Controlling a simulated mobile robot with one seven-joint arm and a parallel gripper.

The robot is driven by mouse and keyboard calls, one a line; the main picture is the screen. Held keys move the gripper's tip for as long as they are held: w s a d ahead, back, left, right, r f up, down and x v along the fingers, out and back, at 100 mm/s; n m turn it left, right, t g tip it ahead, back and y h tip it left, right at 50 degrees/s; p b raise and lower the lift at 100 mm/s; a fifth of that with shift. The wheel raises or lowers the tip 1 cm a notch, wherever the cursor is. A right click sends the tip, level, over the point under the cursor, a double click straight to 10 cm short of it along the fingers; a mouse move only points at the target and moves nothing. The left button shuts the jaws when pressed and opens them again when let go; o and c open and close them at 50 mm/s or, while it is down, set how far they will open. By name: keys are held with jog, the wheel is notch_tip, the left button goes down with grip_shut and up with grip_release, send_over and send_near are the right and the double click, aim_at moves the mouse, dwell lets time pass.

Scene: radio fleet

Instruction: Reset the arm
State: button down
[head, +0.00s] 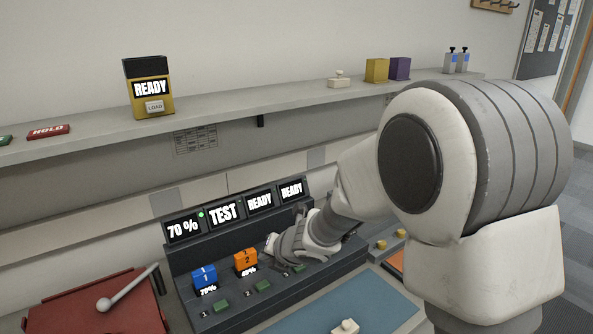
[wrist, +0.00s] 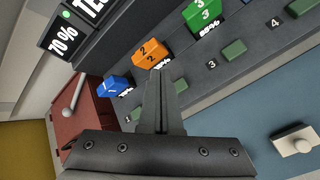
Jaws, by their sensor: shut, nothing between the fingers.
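My gripper (wrist: 158,78) shows in the wrist view with its fingers together and nothing between them. It is over the front of the dark charging rack (head: 182,262). In the head view my arm reaches in from the right, and its wrist covers part of the rack; the fingertips are not clear there. A blue block marked 1 (head: 204,277) and an orange block marked 2 (head: 245,260) sit in the rack. A green block marked 3 (wrist: 203,17) shows in the wrist view and is hidden behind my arm in the head view.
The rack's screens (head: 223,212) read 70 %, TEST, READY and READY. A red box (head: 90,310) with a lever stands at left. A blue mat (head: 370,305) holds a white knobbed piece (head: 345,327). The shelf above bears a yellow READY device (head: 150,90) and small blocks (head: 377,70).

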jog(key=s+d+r+m+t+h, duration=0.1)
jog(key=s+d+r+m+h, duration=0.2)
jog(key=d+r+m, duration=0.5)
jog(key=s+d+r+m+t+h, duration=0.1)
jog(key=s+d+r+m+h, duration=0.15)
jog(key=d+r+m, duration=0.5)
jog(key=s+d+m+g, duration=0.1)
jog(key=s+d+m, duration=0.3)
jog(key=s+m, duration=0.5)
jog(key=s+d+m+g, duration=0.2)
jog(key=s+d+m, duration=0.2)
jog(key=s+m, duration=0.6)
jog(key=shift+s+f+g+p, duration=0.15)
jog(key=shift+s+g+p, duration=0.25)
jog(key=shift+s, duration=0.8)
